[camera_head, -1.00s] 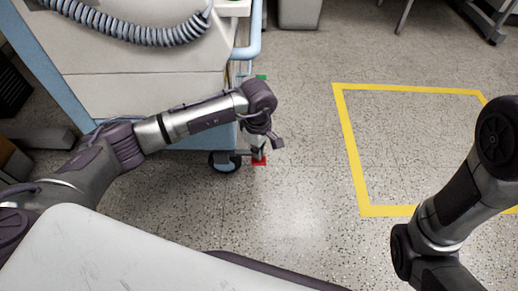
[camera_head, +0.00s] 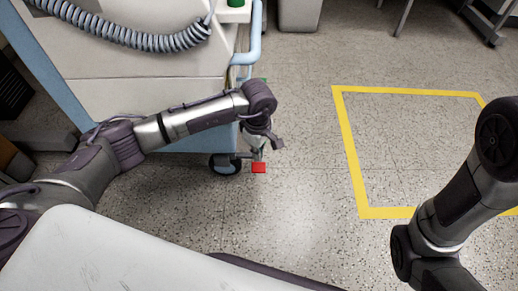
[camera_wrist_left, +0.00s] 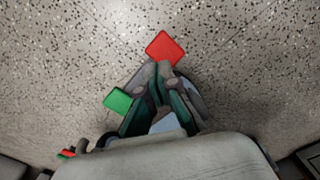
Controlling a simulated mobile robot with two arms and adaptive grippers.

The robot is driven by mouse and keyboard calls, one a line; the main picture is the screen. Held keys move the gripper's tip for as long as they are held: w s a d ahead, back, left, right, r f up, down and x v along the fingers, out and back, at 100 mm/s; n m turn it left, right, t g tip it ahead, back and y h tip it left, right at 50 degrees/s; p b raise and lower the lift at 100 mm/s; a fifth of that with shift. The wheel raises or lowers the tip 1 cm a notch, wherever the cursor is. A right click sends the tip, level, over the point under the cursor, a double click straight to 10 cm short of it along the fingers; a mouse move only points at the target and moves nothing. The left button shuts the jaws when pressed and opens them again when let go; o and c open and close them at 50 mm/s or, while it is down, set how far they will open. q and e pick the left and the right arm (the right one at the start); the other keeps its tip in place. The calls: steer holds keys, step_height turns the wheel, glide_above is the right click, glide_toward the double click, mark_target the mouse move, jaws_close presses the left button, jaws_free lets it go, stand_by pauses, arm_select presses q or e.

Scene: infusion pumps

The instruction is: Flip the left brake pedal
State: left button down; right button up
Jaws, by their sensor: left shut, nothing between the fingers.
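A red brake pedal (camera_head: 259,168) shows near the floor beside a dark caster (camera_head: 224,164) at the cart's near corner. It also shows in the left wrist view (camera_wrist_left: 165,48), just beyond my fingertips, with a green pedal (camera_wrist_left: 117,100) to its lower left. My left gripper (camera_head: 258,153) points down at the cart's corner, right by the red pedal. In the wrist view its fingers (camera_wrist_left: 160,76) are together and empty, close to the red pedal's lower edge; whether they touch it I cannot tell. My right gripper is out of view.
The pale cart (camera_head: 150,95) with blue edges stands at the left, a coiled cable on it. A yellow floor outline (camera_head: 350,150) lies to the right, with open speckled floor between. Another small red and green pedal pair (camera_wrist_left: 67,154) shows at the wrist view's lower left.

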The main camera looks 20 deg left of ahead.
mark_target(259, 164)
arm_select(q)
step_height(259, 164, up, 5)
steer(key=p, duration=0.3)
steer(key=shift+d, duration=0.1)
stand_by(0.5)
